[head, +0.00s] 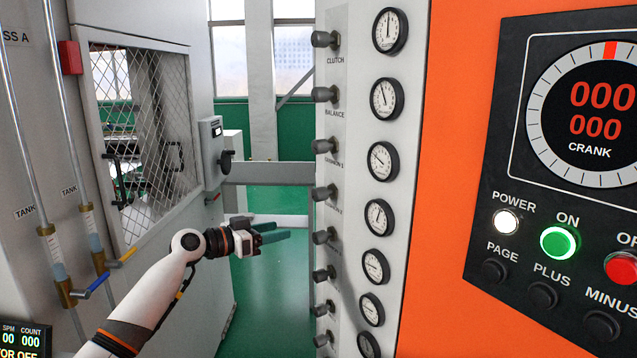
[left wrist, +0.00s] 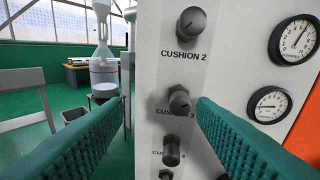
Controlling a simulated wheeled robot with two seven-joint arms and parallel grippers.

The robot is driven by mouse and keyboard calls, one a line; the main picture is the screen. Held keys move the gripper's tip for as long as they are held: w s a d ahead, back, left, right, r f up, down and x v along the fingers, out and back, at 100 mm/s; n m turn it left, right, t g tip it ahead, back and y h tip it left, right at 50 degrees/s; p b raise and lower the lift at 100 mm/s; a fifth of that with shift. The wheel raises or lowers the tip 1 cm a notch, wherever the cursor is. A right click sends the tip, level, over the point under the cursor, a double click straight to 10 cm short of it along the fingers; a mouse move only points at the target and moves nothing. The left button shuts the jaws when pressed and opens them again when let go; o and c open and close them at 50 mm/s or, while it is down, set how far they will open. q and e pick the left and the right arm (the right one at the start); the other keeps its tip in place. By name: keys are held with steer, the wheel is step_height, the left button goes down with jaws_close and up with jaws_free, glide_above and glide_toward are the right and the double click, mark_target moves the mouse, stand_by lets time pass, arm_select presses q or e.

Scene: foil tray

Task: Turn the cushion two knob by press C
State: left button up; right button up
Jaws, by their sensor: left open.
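In the left wrist view the cushion two knob (left wrist: 192,22), a dark grey round knob with "CUSHION 2" printed below it, is on a pale panel (left wrist: 228,75) at the upper middle. In the head view the panel (head: 352,60) carries a column of knobs; the fourth from the top (head: 325,192) seems to be it, its label too small to read surely. My left gripper (head: 283,233) has teal fingers, open and empty, left of the panel. In the left wrist view the gap between its fingertips (left wrist: 160,103) lies below the cushion two knob, beside the cushion three knob (left wrist: 180,101). My right gripper is out of view.
Round gauges (head: 381,161) run beside the knobs. An orange cabinet side (head: 458,170) with a black crank display (head: 510,130) stands at the right. A grey machine with a mesh window (head: 150,130) stands at the left. Green floor (head: 270,290) is open between them.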

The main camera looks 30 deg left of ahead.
arm_select(q)
steer(key=m+h, duration=0.2)
glide_toward(314, 193)
steer(key=p+x, duration=0.6)
steer(key=x, duration=0.4)
steer(key=shift+w+d, duration=0.1)
steer(key=shift+w, duration=0.05)
steer(key=shift+w+d+f+t, duration=0.2)
steer(key=shift+w+t, duration=0.1)
steer(key=shift+w, duration=0.1)
steer(key=c, duration=1)
steer(key=shift+n, duration=0.3)
